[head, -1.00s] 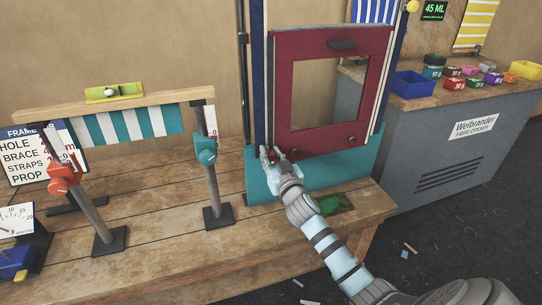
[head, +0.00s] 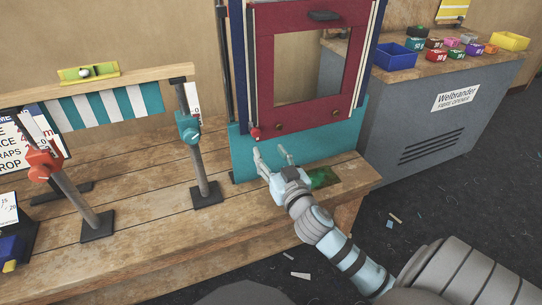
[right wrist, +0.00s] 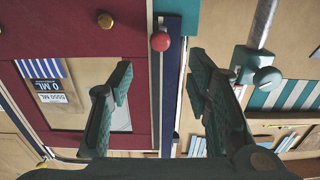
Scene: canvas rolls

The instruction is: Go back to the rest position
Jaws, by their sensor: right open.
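My right gripper (head: 271,153) is open and empty in front of the teal base panel (head: 240,160) of the dark red frame (head: 265,80). Its fingers point up and away from me, just below a small red knob (head: 256,133) at the frame's lower left corner. In the right wrist view the open right gripper (right wrist: 160,72) has the red knob (right wrist: 160,41) showing beyond its fingertips, with a visible gap on both sides. Nothing is held. My left gripper is in no view.
A green patch (head: 323,178) lies beside my right gripper. A grey cabinet (head: 430,120) with small bins stands right.

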